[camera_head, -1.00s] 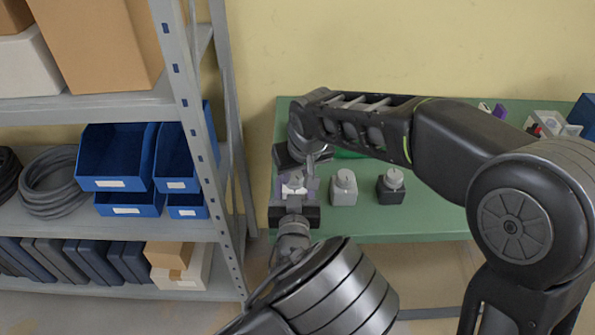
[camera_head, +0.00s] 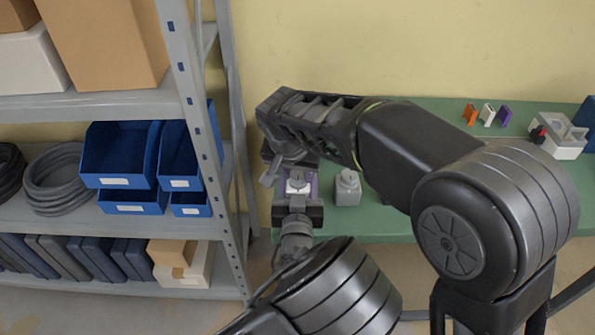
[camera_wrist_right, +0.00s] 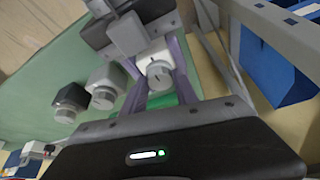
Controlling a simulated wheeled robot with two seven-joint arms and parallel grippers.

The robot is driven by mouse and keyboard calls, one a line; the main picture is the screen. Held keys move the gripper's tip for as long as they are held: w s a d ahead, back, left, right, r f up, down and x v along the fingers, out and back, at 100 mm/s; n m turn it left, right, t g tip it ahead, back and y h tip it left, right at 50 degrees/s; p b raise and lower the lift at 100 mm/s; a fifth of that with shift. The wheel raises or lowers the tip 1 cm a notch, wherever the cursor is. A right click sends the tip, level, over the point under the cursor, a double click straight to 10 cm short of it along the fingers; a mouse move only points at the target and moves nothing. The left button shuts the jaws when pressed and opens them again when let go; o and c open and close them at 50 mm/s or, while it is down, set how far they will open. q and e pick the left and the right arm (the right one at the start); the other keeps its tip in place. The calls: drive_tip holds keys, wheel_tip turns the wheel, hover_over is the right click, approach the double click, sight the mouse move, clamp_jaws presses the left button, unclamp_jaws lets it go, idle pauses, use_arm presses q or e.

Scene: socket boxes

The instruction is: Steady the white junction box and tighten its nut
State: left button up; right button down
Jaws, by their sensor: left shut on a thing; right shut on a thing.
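The white junction box (camera_head: 298,188) sits at the left end of the green table, with a grey slotted round nut (camera_wrist_right: 160,73) on top. The box also shows in the right wrist view (camera_wrist_right: 152,52). My left gripper (camera_head: 299,194) comes from the front and is shut on the box, purple fingers along its sides. My right gripper (camera_wrist_right: 163,80) reaches over from the right. Its purple fingers flank the nut and appear shut on it; the exact contact is hard to see. In the head view its fingertips are partly hidden by its own wrist.
A grey box (camera_head: 347,190) stands just right of the white one. A black box (camera_wrist_right: 72,98) beside it is mostly hidden by my right arm in the head view. Coloured pieces and a white fixture (camera_head: 560,142) stand farther right. A shelf (camera_head: 200,130) rises close at left.

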drive_tip(key=c, duration=0.9)
unclamp_jaws()
drive_tip(key=shift+c, duration=0.2)
drive_tip(key=v, duration=1.2)
use_arm(q)
drive_tip(key=o, duration=1.6)
drive_tip(key=shift+o, duration=0.2)
drive_tip(key=shift+s+a+b, duration=0.1)
drive_tip(key=shift+s+b, duration=0.45)
drive_tip(key=shift+s, duration=3.35)
use_arm(e)
drive_tip(key=shift+f, duration=0.6)
